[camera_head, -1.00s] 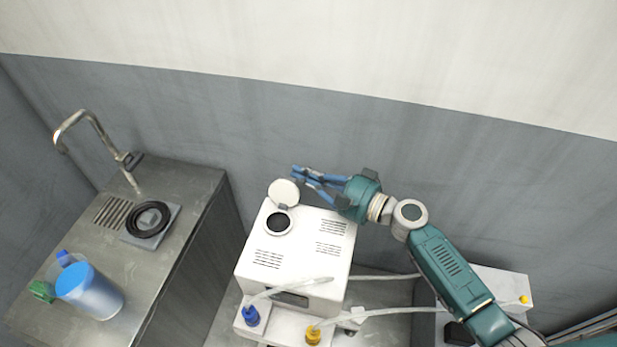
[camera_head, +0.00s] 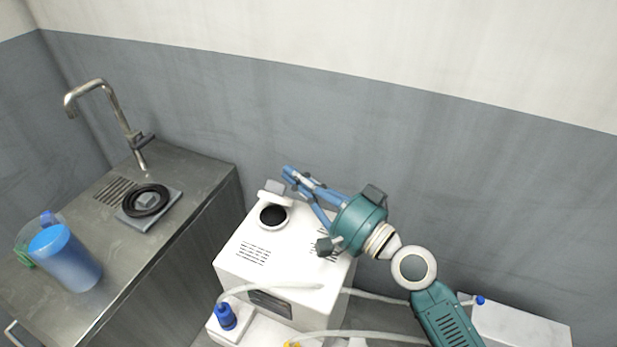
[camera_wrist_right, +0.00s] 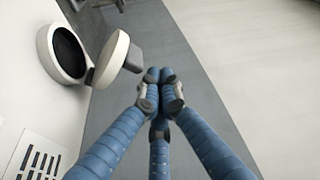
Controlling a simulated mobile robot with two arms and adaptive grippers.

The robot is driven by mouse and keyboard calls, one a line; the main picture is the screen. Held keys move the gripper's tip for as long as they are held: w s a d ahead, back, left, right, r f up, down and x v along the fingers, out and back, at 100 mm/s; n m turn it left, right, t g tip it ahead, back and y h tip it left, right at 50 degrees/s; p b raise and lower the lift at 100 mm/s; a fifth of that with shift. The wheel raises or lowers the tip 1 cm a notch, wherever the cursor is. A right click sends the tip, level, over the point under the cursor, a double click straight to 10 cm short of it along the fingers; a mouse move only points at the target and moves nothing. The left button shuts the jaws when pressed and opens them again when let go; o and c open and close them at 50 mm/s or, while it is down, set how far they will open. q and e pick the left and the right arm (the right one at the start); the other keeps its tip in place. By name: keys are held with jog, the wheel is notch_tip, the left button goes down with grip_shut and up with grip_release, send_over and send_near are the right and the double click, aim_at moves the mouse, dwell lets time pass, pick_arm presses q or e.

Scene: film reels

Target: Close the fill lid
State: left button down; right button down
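The fill lid (camera_head: 272,191) is a round white cap, standing raised at the back edge of the dark, round fill opening (camera_head: 273,216) on top of the white machine (camera_head: 285,263). In the head view it shows nearly edge-on. In the right wrist view the lid (camera_wrist_right: 110,58) stands open beside the opening (camera_wrist_right: 68,52), with a grey block on its outer side. My right gripper (camera_head: 288,175) has its blue fingers behind and just right of the lid. In the wrist view its fingertips (camera_wrist_right: 160,82) are together with nothing between them, close to the grey block; contact is unclear. My left gripper is out of view.
A metal counter (camera_head: 190,240) with a faucet (camera_head: 128,125), a black ring on a grey plate (camera_head: 147,203) and a blue pitcher (camera_head: 68,262) stands left. Tubes and a blue-capped fitting (camera_head: 224,316) are at the machine's front. The wall is close behind.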

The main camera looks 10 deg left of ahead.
jog(key=shift+s+a+f, duration=0.15)
jog(key=shift+s+a, duration=0.15)
jog(key=shift+s, duration=0.25)
jog(key=shift+s+a+f, duration=0.1)
jog(key=shift+s+a, duration=0.15)
jog(key=shift+s, duration=0.3)
jog(key=shift+s+a+f, duration=0.1)
jog(key=shift+s+f, duration=0.1)
jog(key=shift+s, duration=0.25)
jog(key=shift+s+a+f, duration=0.1)
jog(key=shift+s+f, duration=0.1)
jog(key=shift+s, duration=0.2)
jog(key=shift+s+a+f+b, duration=0.3)
jog(key=shift+s+f+b, duration=0.3)
jog(key=shift+s, duration=0.25)
jog(key=shift+s+f, duration=0.1)
jog(key=shift+f, duration=0.05)
